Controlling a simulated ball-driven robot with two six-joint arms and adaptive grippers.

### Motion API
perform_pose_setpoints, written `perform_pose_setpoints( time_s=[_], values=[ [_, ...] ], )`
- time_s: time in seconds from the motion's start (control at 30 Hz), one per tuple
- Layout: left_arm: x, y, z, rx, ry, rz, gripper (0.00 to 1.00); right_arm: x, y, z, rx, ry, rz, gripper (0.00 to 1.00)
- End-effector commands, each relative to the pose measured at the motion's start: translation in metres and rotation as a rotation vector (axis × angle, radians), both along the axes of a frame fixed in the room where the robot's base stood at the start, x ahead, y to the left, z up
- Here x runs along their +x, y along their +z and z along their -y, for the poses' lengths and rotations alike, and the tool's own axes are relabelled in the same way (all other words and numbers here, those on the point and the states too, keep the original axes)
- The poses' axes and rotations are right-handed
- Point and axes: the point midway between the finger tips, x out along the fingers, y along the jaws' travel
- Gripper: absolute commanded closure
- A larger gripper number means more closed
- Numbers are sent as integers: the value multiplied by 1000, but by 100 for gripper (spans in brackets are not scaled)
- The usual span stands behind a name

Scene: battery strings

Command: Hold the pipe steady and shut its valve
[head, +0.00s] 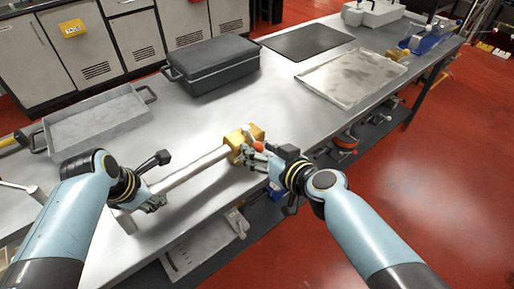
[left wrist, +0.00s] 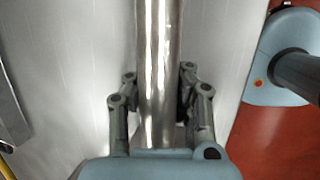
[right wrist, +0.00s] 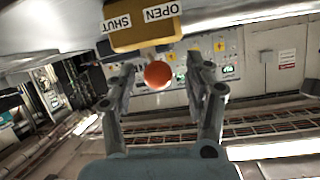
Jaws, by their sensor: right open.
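The metal pipe (head: 196,169) lies along the front of the steel bench, with a yellow valve block (head: 238,143) at its far end. My left gripper (head: 150,193) is shut on the pipe; in the left wrist view the pipe (left wrist: 158,60) runs between its fingers (left wrist: 158,85). The valve's orange ball knob (head: 258,147) is beside my right gripper (head: 257,157). In the right wrist view the knob (right wrist: 158,74) shows between the open fingers (right wrist: 162,80), below the yellow block (right wrist: 145,36) with its SHUT and OPEN labels. I cannot tell whether the fingers touch the knob.
A grey tray (head: 97,118) and a black case (head: 213,67) stand behind the pipe. A dark mat (head: 306,40) and a shallow metal tray (head: 352,76) lie farther along the bench. Bare bench (head: 290,105) lies beyond the valve. A lower shelf (head: 205,245) holds items.

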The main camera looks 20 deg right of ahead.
Motion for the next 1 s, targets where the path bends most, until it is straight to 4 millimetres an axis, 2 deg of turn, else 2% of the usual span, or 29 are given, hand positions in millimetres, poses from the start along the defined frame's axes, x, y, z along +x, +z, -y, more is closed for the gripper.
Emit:
perform_pose_setpoints(
  time_s=[0.2, 0.47, 0.87, 1.0],
  values=[
    [1, 1, 0, 1, 1, 2, 100, 14, -6, -4, 0, 0, -1, 47],
    [1, 1, 0, 1, 0, 2, 100, 14, -6, -5, 0, 0, -1, 47],
    [1, 1, 0, 0, 0, 1, 100, 14, -6, -5, 0, 0, -1, 100],
    [1, 1, 0, -1, 0, 1, 100, 14, -6, -5, 1, 1, -1, 100]
  ],
)
